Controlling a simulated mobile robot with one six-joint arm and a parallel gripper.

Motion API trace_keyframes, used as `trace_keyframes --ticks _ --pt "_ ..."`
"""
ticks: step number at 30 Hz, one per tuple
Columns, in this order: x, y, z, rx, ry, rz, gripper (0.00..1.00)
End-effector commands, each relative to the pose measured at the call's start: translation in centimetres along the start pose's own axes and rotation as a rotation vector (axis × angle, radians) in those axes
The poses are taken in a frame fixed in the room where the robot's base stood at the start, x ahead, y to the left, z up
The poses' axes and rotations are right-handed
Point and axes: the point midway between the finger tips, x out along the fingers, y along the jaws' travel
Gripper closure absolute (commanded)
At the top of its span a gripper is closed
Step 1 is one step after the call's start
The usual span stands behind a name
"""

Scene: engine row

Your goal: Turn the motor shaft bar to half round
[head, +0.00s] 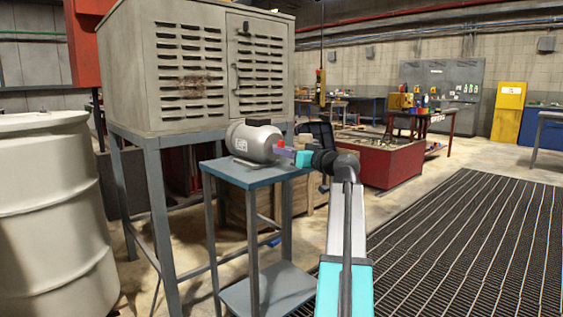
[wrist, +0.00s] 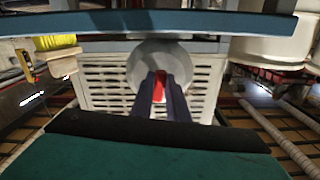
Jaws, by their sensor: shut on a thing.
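The grey motor (head: 250,142) lies on the blue-topped stand (head: 222,171), its shaft end facing my arm. Its round end face also shows in the wrist view (wrist: 140,72). The red shaft bar (head: 281,144) is at that end, and in the wrist view it shows as a red strip (wrist: 159,86) between my fingers. My gripper (head: 283,151) reaches in from the right with its dark fingers at the bar. In the wrist view my gripper (wrist: 161,92) is shut on the bar, which the fingers partly hide. I cannot tell the bar's exact angle.
A louvred grey cabinet (head: 190,65) on legs stands close behind the motor. A large pale drum (head: 50,210) is at the left. A red low bench (head: 380,162) stands beyond my arm. The grated floor (head: 470,240) at the right is clear.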

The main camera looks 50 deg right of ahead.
Motion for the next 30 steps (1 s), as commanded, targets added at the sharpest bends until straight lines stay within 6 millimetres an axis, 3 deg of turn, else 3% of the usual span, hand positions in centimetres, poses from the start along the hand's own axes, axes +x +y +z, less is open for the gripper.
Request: trace_keyframes --ticks 9,23,24,26,30 --pt "0.07 0.09 0.11 -0.125 -0.001 -0.001 1.0" --pt "0.06 0.06 0.02 -0.14 -0.001 -0.001 1.0" --pt "0.06 0.06 0.02 -0.14 -0.001 -0.001 0.81" --pt "0.06 0.07 0.02 -0.14 -0.001 -0.001 0.71" --pt "0.05 0.08 0.01 -0.14 -0.001 -0.001 0.67"
